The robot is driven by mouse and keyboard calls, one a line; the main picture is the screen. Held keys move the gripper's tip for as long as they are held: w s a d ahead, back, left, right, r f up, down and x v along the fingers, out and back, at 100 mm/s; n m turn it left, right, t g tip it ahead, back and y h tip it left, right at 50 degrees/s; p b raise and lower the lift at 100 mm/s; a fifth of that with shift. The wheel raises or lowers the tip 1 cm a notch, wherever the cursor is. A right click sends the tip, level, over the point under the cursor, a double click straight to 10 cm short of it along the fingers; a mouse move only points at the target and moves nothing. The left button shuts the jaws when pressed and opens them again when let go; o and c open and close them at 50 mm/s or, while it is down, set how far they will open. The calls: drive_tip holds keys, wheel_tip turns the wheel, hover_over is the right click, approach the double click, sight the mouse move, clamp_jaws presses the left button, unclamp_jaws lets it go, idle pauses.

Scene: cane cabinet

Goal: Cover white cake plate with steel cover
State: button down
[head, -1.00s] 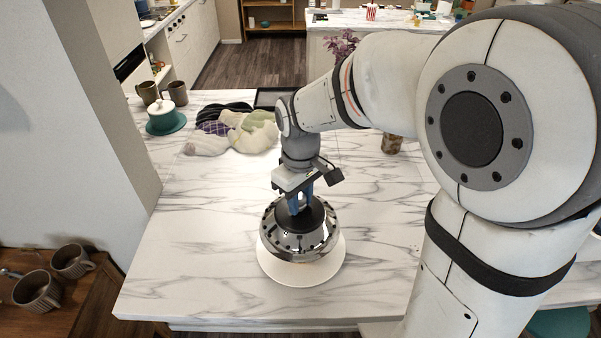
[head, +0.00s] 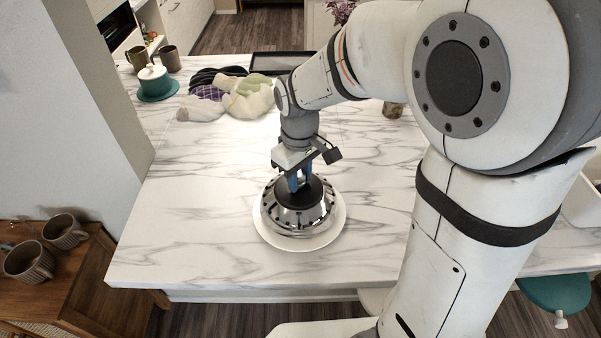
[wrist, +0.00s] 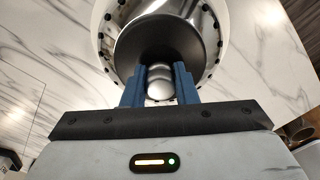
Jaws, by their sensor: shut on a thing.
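The steel cover (head: 291,218) is a shiny dome with a black top and dark dots around its lower edge. It is upright over the white cake plate (head: 338,228), whose rim shows around it, widest at the front. The cover looks down on the plate, though a small gap cannot be ruled out. My gripper (head: 299,183) is above the cover, shut on its knob. In the wrist view, the blue fingers of my gripper (wrist: 159,82) stand on both sides of the round steel knob (wrist: 160,88). The plate's middle is hidden under the cover.
The marble counter (head: 200,240) is clear around the plate. Farther back are cloths (head: 247,98), a dark tray (head: 277,64), a teal dish with a white lidded pot (head: 155,82) and mugs (head: 168,58). A jar (head: 393,109) stands behind my arm.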

drive_tip(key=shift+f+b, duration=0.5)
drive_tip(key=shift+f, duration=0.25)
idle(0.3)
drive_tip(key=c, duration=1.1)
unclamp_jaws()
wheel_tip(320, 180, up, 8)
drive_tip(key=shift+f+b, duration=0.1)
drive_tip(key=shift+b, duration=0.25)
drive_tip(key=s+d+m+t, duration=0.1)
drive_tip(key=s+d+m, duration=0.2)
drive_tip(key=s+d, duration=0.1)
drive_tip(key=s+d+m+t, duration=0.1)
drive_tip(key=s+d+m, duration=0.1)
drive_tip(key=s+d, duration=0.2)
drive_tip(key=s+d+m+t, duration=0.1)
drive_tip(key=s+d+m, duration=0.2)
drive_tip(key=s+d, duration=0.1)
drive_tip(key=shift+s+d+f+m, duration=0.2)
drive_tip(key=shift+s+d+m, duration=0.1)
drive_tip(key=shift+d, duration=0.05)
